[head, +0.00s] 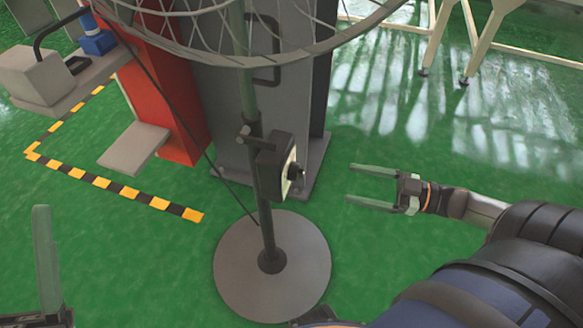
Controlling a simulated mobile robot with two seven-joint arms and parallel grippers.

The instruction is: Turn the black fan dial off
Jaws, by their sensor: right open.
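A standing fan (258,185) with a dark pole, a round grey base and a wire cage rises in the middle of the head view. Its control box (272,172) is fixed on the pole, and the black dial (295,173) sticks out from the box's light face toward the right. My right gripper (347,183) is open and empty, to the right of the dial and apart from it, with its fingers pointing left. My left gripper (42,255) shows only in part at the lower left edge, far from the fan. Its opening cannot be judged.
A grey and red machine cabinet (180,95) stands close behind the fan. A grey bench with equipment (35,75) is at the upper left. Black and yellow tape (118,187) marks the floor. The green floor right of the fan is clear, with pale frame legs (478,45) behind.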

